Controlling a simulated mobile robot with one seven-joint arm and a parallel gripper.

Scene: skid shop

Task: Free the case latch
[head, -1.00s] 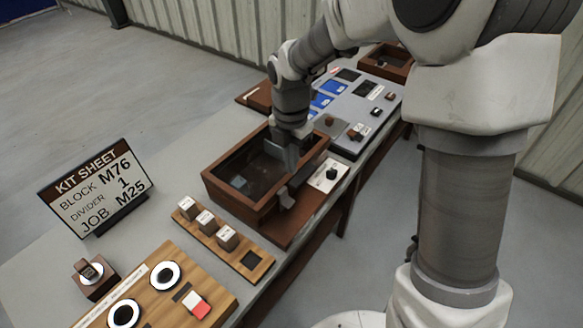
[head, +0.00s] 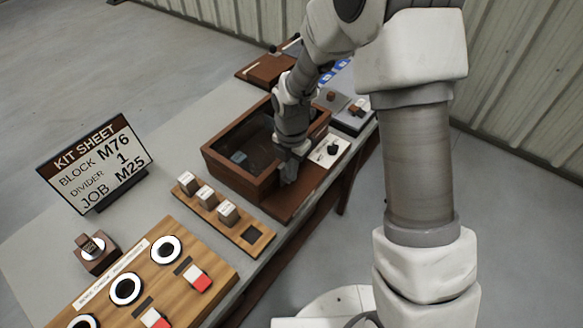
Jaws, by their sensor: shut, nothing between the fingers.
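The case (head: 228,178) is a reddish-brown wooden box with a dark, see-through top, standing on the bench. A small blue-grey item (head: 239,157) shows through its top. My gripper (head: 289,172) is shut and empty, pointing down at the case's right-hand front side, just outside the rim. A grey latch piece showed there in the earlier view. It is now mostly hidden behind or merged with my fingers, so I cannot tell whether they touch it or how it is set.
A wooden rack (head: 252,234) with several light blocks lies in front of the case. A white plate with a black knob (head: 333,149) stands right of my gripper. The kit sheet sign (head: 95,165) stands at left. A board with dials and red-white switches (head: 197,278) is nearest.

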